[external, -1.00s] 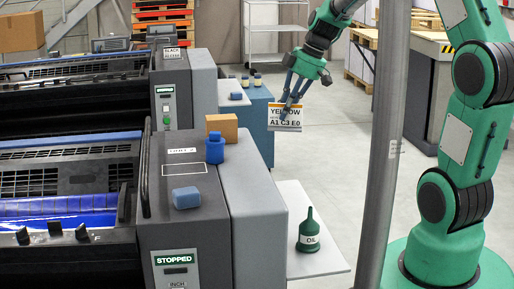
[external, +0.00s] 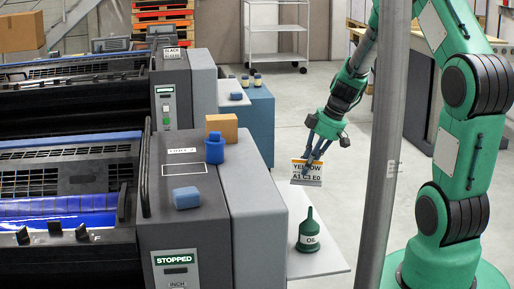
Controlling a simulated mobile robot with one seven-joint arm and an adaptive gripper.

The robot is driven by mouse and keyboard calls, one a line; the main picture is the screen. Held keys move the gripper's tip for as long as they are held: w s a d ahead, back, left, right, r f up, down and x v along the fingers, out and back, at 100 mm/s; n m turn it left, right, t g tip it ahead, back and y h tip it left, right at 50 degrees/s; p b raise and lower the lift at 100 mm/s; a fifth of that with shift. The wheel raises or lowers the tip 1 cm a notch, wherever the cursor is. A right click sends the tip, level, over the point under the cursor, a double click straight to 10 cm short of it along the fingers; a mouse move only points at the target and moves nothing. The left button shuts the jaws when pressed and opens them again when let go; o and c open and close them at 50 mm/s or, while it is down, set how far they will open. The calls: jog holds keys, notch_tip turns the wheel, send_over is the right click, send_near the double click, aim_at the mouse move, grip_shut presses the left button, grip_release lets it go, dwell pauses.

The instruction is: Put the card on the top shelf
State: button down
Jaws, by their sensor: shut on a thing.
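The card (external: 307,172) is white with an orange top band and reads "YELLOW" and "A1 C3 E0". My gripper (external: 314,160) is shut on its upper edge and holds it in the air, roughly upright. The card hangs above and behind the pale side shelf with the oil can, as seen in the picture. A white shelf rack (external: 277,28) with several levels stands at the back centre; its top is cut off by the picture edge. I cannot tell which shelf the task calls the top shelf.
A green oil can (external: 309,232) stands on a pale side shelf (external: 326,262). A grey pole (external: 385,150) stands before my arm. Open floor lies behind the card.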

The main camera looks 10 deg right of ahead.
notch_tip(320, 180, down, 8)
jog(key=shift+w, duration=0.1)
dwell(0.4)
jog(key=w+a, duration=0.1)
jog(key=w, duration=0.4)
jog(key=w+a+f, duration=0.1)
jog(key=w, duration=0.4)
jog(key=w+a+b, duration=0.1)
jog(key=w, duration=0.4)
jog(key=shift+w+a+f, duration=0.2)
jog(key=shift+w+a, duration=0.05)
jog(key=shift+a, duration=0.05)
jog(key=shift+f+b, duration=0.55)
jog(key=shift+f, duration=1.2)
jog(key=shift+f, duration=0.2)
jog(key=c, duration=1.8)
grip_release()
jog(key=shift+o, duration=0.2)
